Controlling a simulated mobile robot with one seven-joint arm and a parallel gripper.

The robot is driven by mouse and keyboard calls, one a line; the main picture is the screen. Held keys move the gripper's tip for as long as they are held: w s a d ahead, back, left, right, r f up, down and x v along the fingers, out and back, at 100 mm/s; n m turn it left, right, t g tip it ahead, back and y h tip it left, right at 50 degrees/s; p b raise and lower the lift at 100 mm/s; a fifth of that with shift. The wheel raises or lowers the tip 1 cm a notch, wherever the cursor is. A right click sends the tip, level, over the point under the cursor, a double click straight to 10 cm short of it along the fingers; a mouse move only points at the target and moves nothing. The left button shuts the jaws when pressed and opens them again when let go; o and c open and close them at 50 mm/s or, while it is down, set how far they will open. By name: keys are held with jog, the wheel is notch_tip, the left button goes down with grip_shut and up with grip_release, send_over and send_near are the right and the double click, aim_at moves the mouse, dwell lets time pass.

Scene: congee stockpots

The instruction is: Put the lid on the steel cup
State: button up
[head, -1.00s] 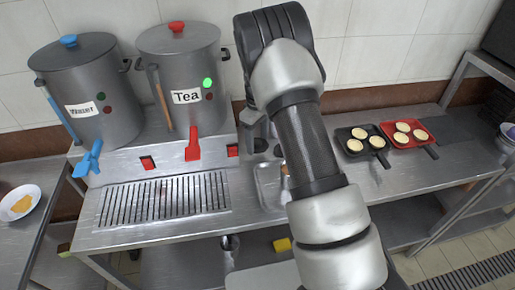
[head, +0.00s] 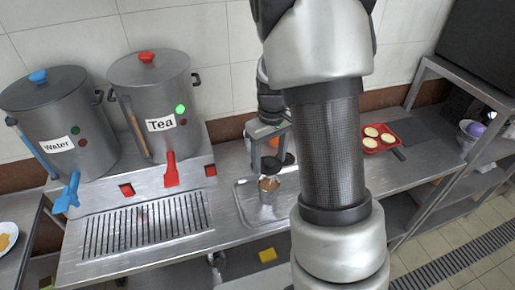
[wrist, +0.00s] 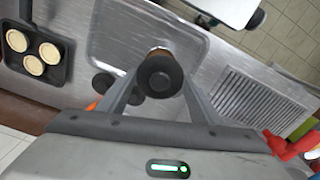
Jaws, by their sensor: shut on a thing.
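The steel cup (head: 267,194) stands upright in a shallow steel tray on the counter, with brown contents showing at its open top. My gripper (head: 269,163) is above and behind the cup in the head view. In the wrist view my gripper (wrist: 161,72) is shut on a round black lid (wrist: 160,77) with a raised knob. The lid hides most of the cup there; a brown edge of the cup (wrist: 159,51) shows just past it. The lid appears apart from the cup; the exact gap is unclear.
Two dark discs (wrist: 103,83) lie beside the tray (wrist: 104,42). A water pot (head: 60,118) and tea pot (head: 152,95) with a red tap stand left, above a drain grate (head: 146,225). A red pan (head: 381,136) with round cakes is right. My arm hides the middle counter.

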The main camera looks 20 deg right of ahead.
jog(key=shift+s, duration=0.2)
jog(key=shift+f+b, duration=2.35)
jog(key=shift+f, duration=0.85)
jog(key=shift+f+b, duration=0.15)
jog(key=shift+b, duration=0.3)
jog(key=o, duration=1.6)
jog(key=shift+c, duration=0.2)
jog(key=shift+r+p, duration=2.45)
jog(key=shift+r, duration=1.1)
